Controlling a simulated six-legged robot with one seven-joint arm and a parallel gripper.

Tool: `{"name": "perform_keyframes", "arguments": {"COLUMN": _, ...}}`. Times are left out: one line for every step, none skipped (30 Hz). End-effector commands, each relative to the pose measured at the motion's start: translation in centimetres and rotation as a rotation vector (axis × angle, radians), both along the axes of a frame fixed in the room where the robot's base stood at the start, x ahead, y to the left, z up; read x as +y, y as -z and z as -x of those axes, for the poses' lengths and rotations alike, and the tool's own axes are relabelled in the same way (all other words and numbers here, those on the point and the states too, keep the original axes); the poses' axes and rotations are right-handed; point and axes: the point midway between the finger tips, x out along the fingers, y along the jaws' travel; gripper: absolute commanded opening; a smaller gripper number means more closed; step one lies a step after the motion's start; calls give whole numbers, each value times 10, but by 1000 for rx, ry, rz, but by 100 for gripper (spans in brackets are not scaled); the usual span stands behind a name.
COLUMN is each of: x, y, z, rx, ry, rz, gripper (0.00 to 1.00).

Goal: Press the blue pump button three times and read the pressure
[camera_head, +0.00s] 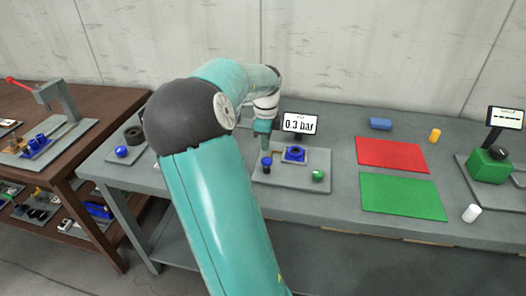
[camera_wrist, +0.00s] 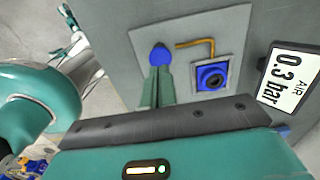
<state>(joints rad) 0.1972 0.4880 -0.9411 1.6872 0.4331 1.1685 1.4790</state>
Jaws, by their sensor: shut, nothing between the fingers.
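The blue pump button (camera_head: 266,161) tops a dark post on a grey plate on the bench. It also shows in the wrist view (camera_wrist: 159,54). My gripper (camera_head: 265,148) points down with its fingers shut and empty, right above the button. In the wrist view my green fingertips (camera_wrist: 158,70) overlap the button's near side; I cannot tell whether they touch it. The pressure display (camera_head: 300,123) reads 0.3 bar, and it shows sideways in the wrist view (camera_wrist: 289,76).
A blue square unit (camera_head: 295,154) with a dark ring and a green knob (camera_head: 318,175) share the plate. A copper pipe (camera_wrist: 197,44) runs beside them. A red mat (camera_head: 391,154) and a green mat (camera_head: 402,196) lie clear to the right. A green box (camera_head: 490,165) stands far right.

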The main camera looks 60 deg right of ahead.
Motion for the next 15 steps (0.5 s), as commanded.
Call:
{"name": "perform_keyframes", "arguments": {"x": -1, "y": -12, "z": 1, "rx": -4, "ry": 1, "rz": 2, "gripper": 0}}
{"name": "perform_keyframes", "arguments": {"x": -2, "y": -18, "z": 1, "rx": -3, "ry": 0, "rz": 3, "gripper": 0}}
{"name": "perform_keyframes", "arguments": {"x": -2, "y": -26, "z": 2, "rx": -3, "ry": 0, "rz": 2, "gripper": 0}}
{"name": "perform_keyframes", "arguments": {"x": -2, "y": -32, "z": 2, "rx": -3, "ry": 0, "rz": 3, "gripper": 0}}
{"name": "perform_keyframes", "arguments": {"x": -2, "y": -39, "z": 2, "rx": -4, "ry": 0, "rz": 2, "gripper": 0}}
{"name": "perform_keyframes", "arguments": {"x": -3, "y": -47, "z": 2, "rx": -3, "ry": 1, "rz": 3, "gripper": 0}}
{"name": "perform_keyframes", "arguments": {"x": -3, "y": -52, "z": 3, "rx": -3, "ry": 1, "rz": 2, "gripper": 0}}
{"name": "perform_keyframes", "arguments": {"x": -3, "y": -58, "z": 3, "rx": -3, "ry": 1, "rz": 3, "gripper": 0}}
{"name": "perform_keyframes", "arguments": {"x": -3, "y": -64, "z": 3, "rx": -3, "ry": 1, "rz": 3, "gripper": 0}}
{"name": "perform_keyframes", "arguments": {"x": -3, "y": -68, "z": 3, "rx": -3, "ry": 1, "rz": 2, "gripper": 0}}
{"name": "perform_keyframes", "arguments": {"x": -3, "y": -72, "z": 3, "rx": -3, "ry": 1, "rz": 2, "gripper": 0}}
{"name": "perform_keyframes", "arguments": {"x": -3, "y": -76, "z": 3, "rx": -3, "ry": 1, "rz": 2, "gripper": 0}}
{"name": "perform_keyframes", "arguments": {"x": -3, "y": -78, "z": 3, "rx": -2, "ry": 1, "rz": 1, "gripper": 0}}
{"name": "perform_keyframes", "arguments": {"x": -3, "y": -79, "z": 3, "rx": -1, "ry": 2, "rz": 0, "gripper": 0}}
{"name": "perform_keyframes", "arguments": {"x": -2, "y": -81, "z": 3, "rx": 0, "ry": 2, "rz": 1, "gripper": 0}}
